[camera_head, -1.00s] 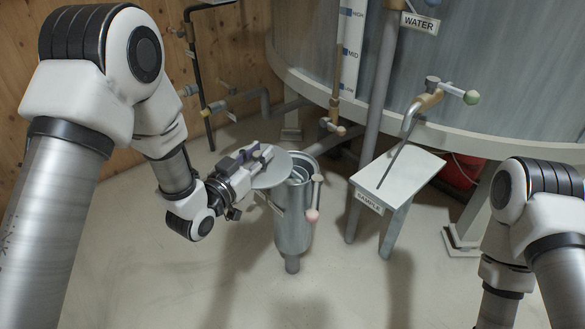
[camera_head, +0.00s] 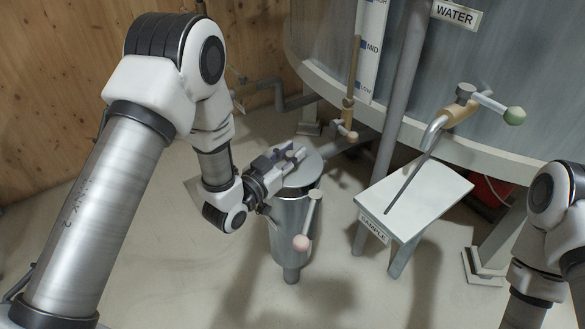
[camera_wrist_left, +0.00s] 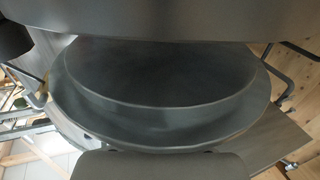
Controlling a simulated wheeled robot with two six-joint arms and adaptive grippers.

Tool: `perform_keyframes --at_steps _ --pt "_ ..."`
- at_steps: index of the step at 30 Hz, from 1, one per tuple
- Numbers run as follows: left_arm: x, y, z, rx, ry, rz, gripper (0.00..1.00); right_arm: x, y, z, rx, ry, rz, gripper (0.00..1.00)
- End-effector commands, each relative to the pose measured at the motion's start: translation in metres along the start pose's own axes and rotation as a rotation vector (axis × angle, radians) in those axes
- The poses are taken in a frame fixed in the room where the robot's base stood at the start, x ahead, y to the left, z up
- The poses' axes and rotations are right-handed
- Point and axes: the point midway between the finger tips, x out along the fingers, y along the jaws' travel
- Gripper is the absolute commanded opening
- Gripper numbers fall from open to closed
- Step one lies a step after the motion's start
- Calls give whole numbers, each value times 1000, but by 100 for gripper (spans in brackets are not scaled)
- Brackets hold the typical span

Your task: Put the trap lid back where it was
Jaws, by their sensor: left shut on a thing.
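The trap lid (camera_head: 310,170) is a flat grey disc over the mouth of the grey cylindrical trap (camera_head: 288,235) in the head view. My left gripper (camera_head: 294,156) is shut on the lid from the upper left. The lid covers the trap's opening; I cannot tell whether it is fully seated. In the left wrist view the lid (camera_wrist_left: 160,75) shows as a large stepped grey disc between dark gripper parts. A lever with a pink knob (camera_head: 302,243) stands at the trap's front right side. My right gripper is out of view; only its arm shows at the right edge.
The floor in front of the trap is clear.

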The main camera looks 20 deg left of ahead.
Motion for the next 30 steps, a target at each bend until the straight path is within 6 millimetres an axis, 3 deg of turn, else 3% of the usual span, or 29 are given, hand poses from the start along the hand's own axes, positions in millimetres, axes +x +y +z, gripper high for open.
perform_keyframes --at_steps 5,20,21,23,30 --pt "0 0 32 -1 -1 0 0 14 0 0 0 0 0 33" --pt "0 0 40 0 1 0 0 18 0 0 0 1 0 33" --pt "0 0 39 0 0 0 33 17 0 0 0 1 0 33" --pt "0 0 39 0 0 0 51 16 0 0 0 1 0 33" --pt "0 0 39 0 0 0 51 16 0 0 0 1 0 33"
